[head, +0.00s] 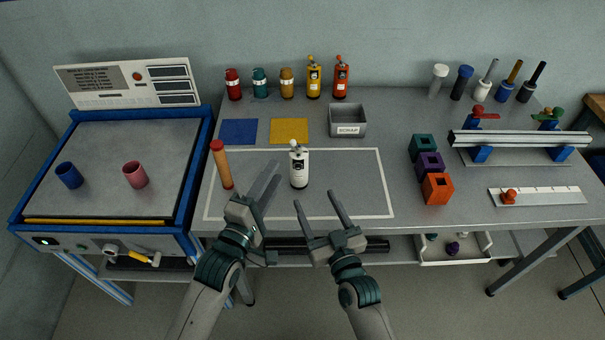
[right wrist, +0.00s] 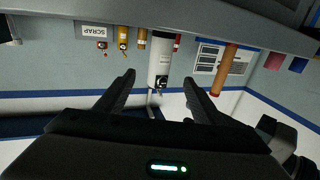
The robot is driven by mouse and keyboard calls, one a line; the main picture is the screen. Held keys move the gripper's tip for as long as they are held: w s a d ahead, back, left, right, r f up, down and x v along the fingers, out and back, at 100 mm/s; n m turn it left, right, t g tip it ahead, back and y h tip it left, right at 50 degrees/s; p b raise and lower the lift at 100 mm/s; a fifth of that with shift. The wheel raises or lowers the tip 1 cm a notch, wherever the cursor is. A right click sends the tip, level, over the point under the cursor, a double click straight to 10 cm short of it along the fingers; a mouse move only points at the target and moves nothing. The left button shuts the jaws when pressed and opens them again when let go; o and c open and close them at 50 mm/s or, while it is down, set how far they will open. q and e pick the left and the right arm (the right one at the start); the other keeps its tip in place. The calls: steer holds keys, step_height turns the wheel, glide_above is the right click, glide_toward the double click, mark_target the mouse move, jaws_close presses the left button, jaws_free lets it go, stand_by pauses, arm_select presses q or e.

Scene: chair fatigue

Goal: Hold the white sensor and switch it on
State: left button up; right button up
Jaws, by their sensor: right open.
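The white sensor (head: 299,167) is a white cylinder with a dark label and a small white top. It stands upright on the grey table inside a white-outlined area. My left gripper (head: 273,171) is just left of it and in front, its fingers slightly apart and empty. My right gripper (head: 315,197) is open and empty, in front of the sensor near the table's front edge. In the right wrist view, which looks upside down, the sensor (right wrist: 161,58) appears between the open fingers (right wrist: 158,80), beyond their tips. Neither gripper visibly touches it.
An orange-brown cylinder (head: 222,165) stands left of my left gripper. A grey scrap bin (head: 348,122), a blue mat (head: 239,131) and a yellow mat (head: 289,131) are behind. Coloured blocks (head: 430,165) stand right. The outlined area right of the sensor is clear.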

mark_target(302, 174)
steer(key=x, duration=1.1)
steer(key=shift+w, duration=0.2)
steer(key=c, duration=1.2)
arm_select(q)
steer(key=shift+f, duration=0.1)
jaws_close()
arm_select(e)
steer(key=shift+a, duration=0.1)
arm_select(q)
steer(key=a+f+h, duration=0.4)
steer(key=a, duration=0.3)
steer(key=shift+a+f+n+h, duration=0.3)
steer(key=shift+a+f, duration=0.05)
steer(key=shift+a, duration=0.05)
